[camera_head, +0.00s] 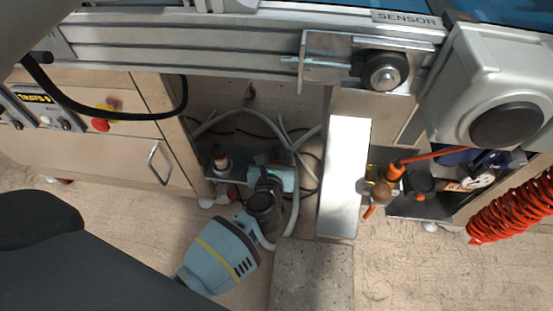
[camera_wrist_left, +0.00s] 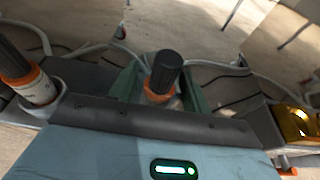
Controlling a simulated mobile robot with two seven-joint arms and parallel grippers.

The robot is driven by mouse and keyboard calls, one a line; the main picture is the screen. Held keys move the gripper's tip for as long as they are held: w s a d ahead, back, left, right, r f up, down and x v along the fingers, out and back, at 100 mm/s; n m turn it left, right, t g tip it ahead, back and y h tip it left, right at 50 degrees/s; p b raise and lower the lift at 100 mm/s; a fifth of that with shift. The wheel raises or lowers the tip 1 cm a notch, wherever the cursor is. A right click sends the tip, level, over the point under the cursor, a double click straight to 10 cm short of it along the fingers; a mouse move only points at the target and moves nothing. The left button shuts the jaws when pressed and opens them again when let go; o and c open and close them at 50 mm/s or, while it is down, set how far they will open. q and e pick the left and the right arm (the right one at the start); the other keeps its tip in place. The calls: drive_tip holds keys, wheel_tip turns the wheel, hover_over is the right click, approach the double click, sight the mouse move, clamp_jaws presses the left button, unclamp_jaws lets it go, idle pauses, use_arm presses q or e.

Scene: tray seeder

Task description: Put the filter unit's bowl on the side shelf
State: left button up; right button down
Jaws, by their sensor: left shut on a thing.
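My left gripper (camera_head: 270,170) reaches in under the metal beam; it also shows in the left wrist view (camera_wrist_left: 162,95). Its green fingers are shut on a piece with a dark ribbed top and an orange collar (camera_wrist_left: 165,76). The lower part of this piece is hidden by the gripper body, and I cannot tell for sure that it is the filter unit's bowl. A similar dark-topped bottle with an orange collar (camera_head: 221,158) stands on a dark shelf to the left and shows in the left wrist view (camera_wrist_left: 35,85). My right gripper is not in view.
A bright upright panel (camera_head: 345,170) stands right of the gripper. Beyond it a dark shelf (camera_head: 420,207) holds several tools, and an amber piece (camera_wrist_left: 300,125) shows in the left wrist view. Pale hoses (camera_head: 290,140) loop behind the gripper. A red coiled hose (camera_head: 512,208) hangs at right.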

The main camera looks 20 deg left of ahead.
use_arm(q)
drive_tip(key=shift+f, duration=0.45)
drive_tip(key=shift+f, duration=0.15)
drive_tip(key=o, duration=1)
drive_tip(key=shift+r, duration=0.2)
drive_tip(key=p+v, duration=0.3)
drive_tip(key=v, duration=0.9)
